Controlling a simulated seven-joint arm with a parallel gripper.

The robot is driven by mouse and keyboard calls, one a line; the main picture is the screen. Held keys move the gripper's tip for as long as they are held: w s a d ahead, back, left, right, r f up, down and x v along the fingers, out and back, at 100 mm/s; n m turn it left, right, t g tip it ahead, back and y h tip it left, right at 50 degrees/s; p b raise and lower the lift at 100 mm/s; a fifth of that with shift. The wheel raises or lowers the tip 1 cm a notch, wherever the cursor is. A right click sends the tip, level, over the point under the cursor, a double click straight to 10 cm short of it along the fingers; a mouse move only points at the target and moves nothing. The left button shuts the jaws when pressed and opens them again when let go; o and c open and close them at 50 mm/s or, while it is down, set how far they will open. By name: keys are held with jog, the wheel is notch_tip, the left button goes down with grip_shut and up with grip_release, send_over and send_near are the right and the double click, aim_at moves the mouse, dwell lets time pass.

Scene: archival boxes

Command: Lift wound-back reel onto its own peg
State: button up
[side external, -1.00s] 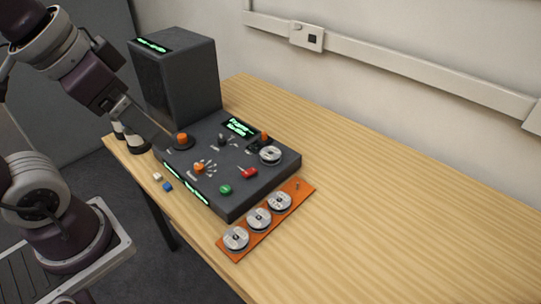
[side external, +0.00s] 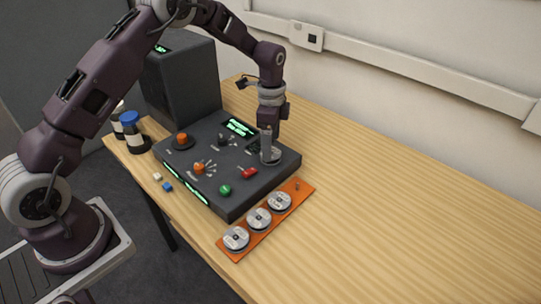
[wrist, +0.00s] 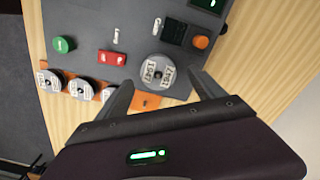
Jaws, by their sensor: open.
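A silver reel (side external: 275,158) sits on the right end of the dark console, with my gripper (side external: 267,154) over it, pointing down. In the wrist view the reel (wrist: 157,72) lies between my two spread fingers (wrist: 166,79), and I see no clear contact. My gripper is open. An orange rack (side external: 264,230) lies in front of the console with three silver reels, (side external: 236,238), (side external: 259,219) and (side external: 280,201), in a row. A bare peg (side external: 297,185) stands at its far right end. The reel labels are too small to read in the side view.
The console (side external: 230,205) carries a green button (side external: 225,190), a red switch (side external: 249,173) and orange knobs (side external: 198,168). A tall dark cabinet (side external: 185,85) stands behind. Bottles (side external: 133,130) and small blocks (side external: 167,187) are at the left. The table's right side is clear.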

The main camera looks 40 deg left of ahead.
notch_tip(320, 180, down, 3)
jog(key=shift+s+f, duration=0.1)
jog(key=shift+s, duration=0.05)
jog(key=c, duration=1.5)
notch_tip(320, 180, up, 9)
jog(key=d+f, duration=0.2)
jog(key=d, duration=0.1)
jog(key=d+f, duration=0.2)
jog(key=d, duration=0.2)
jog(key=d+f, duration=0.2)
jog(key=d, duration=0.1)
jog(key=shift+s+d, duration=0.15)
jog(key=shift+s, duration=0.1)
jog(key=shift+d+f, duration=0.1)
jog(key=shift+f, duration=1.4)
